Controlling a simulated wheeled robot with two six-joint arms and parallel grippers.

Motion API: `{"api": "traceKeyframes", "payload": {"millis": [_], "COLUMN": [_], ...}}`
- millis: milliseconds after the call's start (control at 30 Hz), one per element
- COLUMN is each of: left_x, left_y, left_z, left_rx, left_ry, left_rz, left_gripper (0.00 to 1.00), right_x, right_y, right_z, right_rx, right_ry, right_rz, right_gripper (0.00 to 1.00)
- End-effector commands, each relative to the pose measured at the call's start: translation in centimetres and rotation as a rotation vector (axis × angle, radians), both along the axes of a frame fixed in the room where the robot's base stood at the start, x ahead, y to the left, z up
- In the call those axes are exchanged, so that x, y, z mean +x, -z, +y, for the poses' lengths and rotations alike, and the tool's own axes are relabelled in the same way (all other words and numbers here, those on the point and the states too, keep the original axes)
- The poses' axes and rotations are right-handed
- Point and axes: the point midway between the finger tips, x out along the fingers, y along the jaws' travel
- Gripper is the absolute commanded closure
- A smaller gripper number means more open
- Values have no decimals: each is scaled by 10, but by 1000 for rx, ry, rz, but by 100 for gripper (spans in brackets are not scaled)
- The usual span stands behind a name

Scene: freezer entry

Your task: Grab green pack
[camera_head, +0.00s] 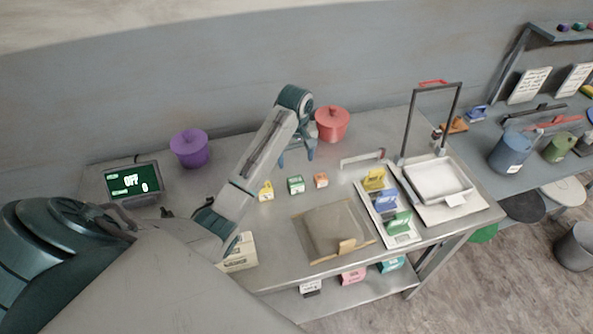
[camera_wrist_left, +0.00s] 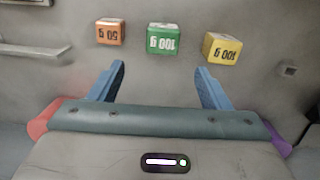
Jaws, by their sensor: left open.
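A green pack (camera_head: 398,222) lies on a light tray (camera_head: 401,240) at the right part of the steel table, in front of a blue pack (camera_head: 386,202) and a yellow pack (camera_head: 375,180). My left gripper (camera_head: 296,160) is over the back middle of the table, up and left of that tray. In the wrist view its blue fingers (camera_wrist_left: 160,72) are apart with nothing between them. A green 100 g block (camera_head: 296,185) stands below it; in the wrist view this block (camera_wrist_left: 163,39) shows beyond the fingertips. My right gripper is not in view.
A yellow block (camera_head: 266,191) and an orange block (camera_head: 321,180) flank the green block. A red pot (camera_head: 332,123) stands close behind the gripper, a purple pot (camera_head: 190,149) farther left. A tall-handled frame (camera_head: 431,120) rises beside the tray. A flat brown board (camera_head: 325,225) lies in front.

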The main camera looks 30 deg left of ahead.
Motion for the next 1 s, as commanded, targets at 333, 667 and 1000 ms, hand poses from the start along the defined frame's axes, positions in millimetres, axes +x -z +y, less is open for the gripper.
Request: {"api": "traceKeyframes", "payload": {"millis": [333, 667, 1000], "left_x": [0, -3, -10], "left_y": [27, 58, 101], "left_z": [0, -2, -6], "left_rx": [-1, -2, -1], "left_ry": [-4, -3, -3], "left_rz": [3, 5, 5], "left_gripper": [29, 29, 29], "right_x": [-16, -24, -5], "right_y": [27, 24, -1], "right_z": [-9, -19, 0], "right_rx": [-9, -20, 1], "right_ry": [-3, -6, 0], "right_rz": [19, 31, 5], "right_gripper": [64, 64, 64]}}
